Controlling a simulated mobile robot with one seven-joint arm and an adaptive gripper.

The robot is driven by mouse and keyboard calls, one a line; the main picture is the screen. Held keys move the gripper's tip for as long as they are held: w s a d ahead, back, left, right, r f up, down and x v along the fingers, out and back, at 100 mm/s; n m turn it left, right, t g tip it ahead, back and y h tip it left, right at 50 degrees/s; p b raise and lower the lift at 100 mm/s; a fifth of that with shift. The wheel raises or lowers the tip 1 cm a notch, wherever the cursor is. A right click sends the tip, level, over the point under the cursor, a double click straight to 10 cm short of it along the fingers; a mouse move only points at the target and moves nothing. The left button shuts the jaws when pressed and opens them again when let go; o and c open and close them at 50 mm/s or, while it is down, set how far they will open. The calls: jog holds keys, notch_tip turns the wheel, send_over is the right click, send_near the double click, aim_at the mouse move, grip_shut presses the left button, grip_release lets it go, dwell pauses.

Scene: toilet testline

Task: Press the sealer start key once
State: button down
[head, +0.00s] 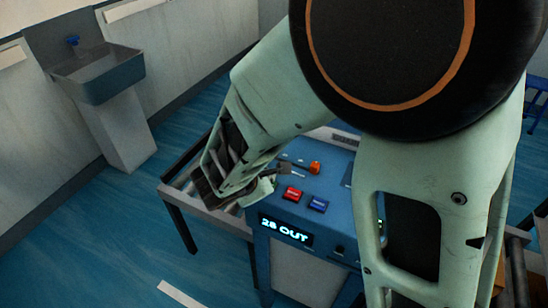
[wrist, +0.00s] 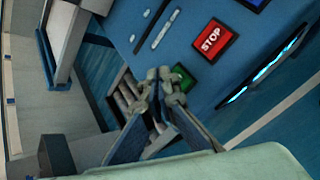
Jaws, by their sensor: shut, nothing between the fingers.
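The sealer is a blue machine (head: 277,255) with a lit display (head: 286,232) reading "28 OUT". On its top are a red key (head: 292,194) and a blue key (head: 318,204). In the wrist view the red key reads STOP (wrist: 212,40), and a green key (wrist: 183,76) sits beside it, partly covered by my fingers. I cannot read any label on the green key; my gripper hides it in the head view. My gripper (wrist: 164,84) is shut and empty, its tips at the green key's edge in the picture. I cannot tell whether they touch it.
An orange knob or handle (head: 315,167) stands behind the keys on the sealer top. A roller conveyor (head: 226,219) adjoins the machine at left. A sink (head: 100,74) stands by the far wall. The blue floor (head: 80,230) at left is mostly clear.

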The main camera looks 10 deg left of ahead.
jog(key=shift+f, duration=0.1)
dwell(0.3)
jog(key=shift+f+b, duration=0.35)
jog(key=shift+b, duration=0.35)
